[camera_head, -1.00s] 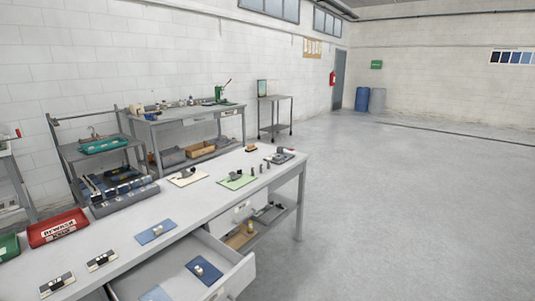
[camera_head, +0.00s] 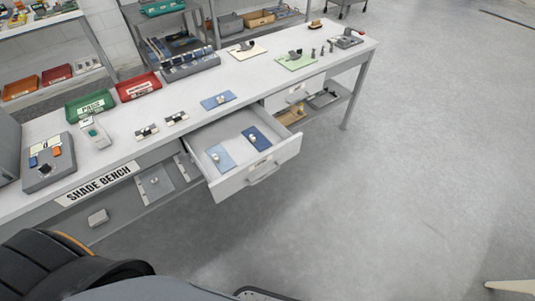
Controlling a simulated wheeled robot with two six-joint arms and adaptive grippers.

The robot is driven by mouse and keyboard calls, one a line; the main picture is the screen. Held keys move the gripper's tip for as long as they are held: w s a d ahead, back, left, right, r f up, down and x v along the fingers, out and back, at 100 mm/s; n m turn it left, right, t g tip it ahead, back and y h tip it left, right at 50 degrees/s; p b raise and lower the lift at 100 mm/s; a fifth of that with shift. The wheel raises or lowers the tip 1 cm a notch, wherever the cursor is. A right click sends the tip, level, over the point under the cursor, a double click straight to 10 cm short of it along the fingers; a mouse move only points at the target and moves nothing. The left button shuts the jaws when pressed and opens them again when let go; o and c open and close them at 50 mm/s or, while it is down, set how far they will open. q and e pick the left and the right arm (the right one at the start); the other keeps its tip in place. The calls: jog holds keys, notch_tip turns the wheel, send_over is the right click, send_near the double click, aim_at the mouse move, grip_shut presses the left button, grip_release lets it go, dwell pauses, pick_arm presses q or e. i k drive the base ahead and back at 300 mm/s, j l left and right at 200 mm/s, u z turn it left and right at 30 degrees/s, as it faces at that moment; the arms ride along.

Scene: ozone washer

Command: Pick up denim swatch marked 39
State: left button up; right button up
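Three denim swatches show in the head view, each with a small pale knob-like piece on it. A light blue swatch (camera_head: 221,164) and a dark blue swatch (camera_head: 262,143) lie side by side in the open drawer (camera_head: 207,182). A mid-blue swatch (camera_head: 208,104) lies on the bench top just behind the drawer. No number is legible on any swatch, so I cannot tell which is marked 39. Neither of my grippers is in view.
The drawer sticks out from the front of the bench (camera_head: 200,135). A green tray (camera_head: 90,105), a red tray (camera_head: 137,87) and a grey device (camera_head: 47,172) stand on the bench at left. Open floor (camera_head: 420,170) lies to the right.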

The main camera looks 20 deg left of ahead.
aim_at(220, 158)
jog(key=i+l+u, duration=0.2)
jog(key=u, duration=0.15)
jog(key=i+l+u, duration=0.35)
